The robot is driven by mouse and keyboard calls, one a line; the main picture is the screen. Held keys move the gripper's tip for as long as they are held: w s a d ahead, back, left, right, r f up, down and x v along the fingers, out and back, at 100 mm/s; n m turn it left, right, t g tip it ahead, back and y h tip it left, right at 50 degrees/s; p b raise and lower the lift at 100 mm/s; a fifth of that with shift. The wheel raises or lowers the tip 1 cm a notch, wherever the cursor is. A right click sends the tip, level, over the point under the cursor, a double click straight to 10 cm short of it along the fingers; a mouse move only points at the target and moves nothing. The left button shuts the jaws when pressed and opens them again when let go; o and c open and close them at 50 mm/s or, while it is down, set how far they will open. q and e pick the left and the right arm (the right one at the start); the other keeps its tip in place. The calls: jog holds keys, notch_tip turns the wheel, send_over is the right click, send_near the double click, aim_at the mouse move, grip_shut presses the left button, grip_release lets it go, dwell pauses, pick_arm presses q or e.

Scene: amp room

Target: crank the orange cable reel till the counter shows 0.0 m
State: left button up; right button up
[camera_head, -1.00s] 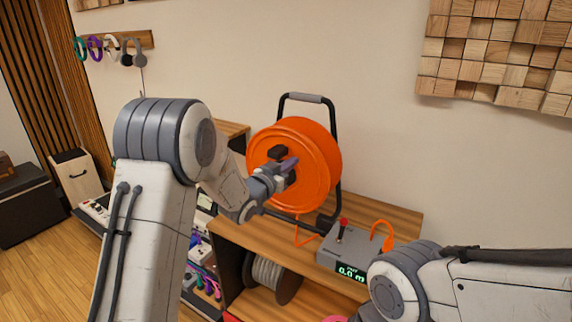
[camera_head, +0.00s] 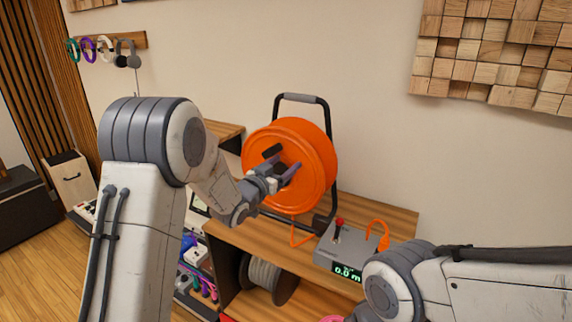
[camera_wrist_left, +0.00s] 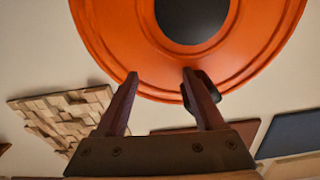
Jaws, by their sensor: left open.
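The orange cable reel (camera_head: 315,150) stands upright in a black frame on a wooden shelf unit. Its dark crank handle (camera_head: 271,151) is at the reel's face. My left gripper (camera_head: 283,164) is open in front of the reel, close to the handle. In the left wrist view my left gripper (camera_wrist_left: 160,80) has its fingers apart, with a dark piece (camera_wrist_left: 205,85), seemingly the handle, partly behind the right finger; contact cannot be told. The counter display (camera_head: 347,272) on a grey box reads 0.0 m in green. My right arm shows at lower right; its gripper is out of view.
The grey box (camera_head: 330,256) has a red-topped lever (camera_head: 339,223) and an orange cable loop (camera_head: 378,236). A grey cable spool (camera_head: 265,274) sits on the shelf below. Headphones (camera_head: 127,55) hang on the wall at left. Wooden wall blocks (camera_head: 500,50) are at upper right.

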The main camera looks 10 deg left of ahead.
pick_arm(q)
jog(key=b+v, duration=0.1)
jog(key=v, duration=0.7)
jog(key=s+d+f+g+y+p, duration=0.3)
jog(key=s+d+g+p, duration=0.2)
jog(key=s+d+g, duration=0.7)
jog(key=s+a+m+g+y+p, duration=0.1)
jog(key=s+g, duration=0.4)
jog(key=s, duration=2)
jog(key=shift+s+m+y+p, duration=0.4)
jog(key=shift+m+y+p, duration=0.2)
jog(key=shift+m+p, duration=0.15)
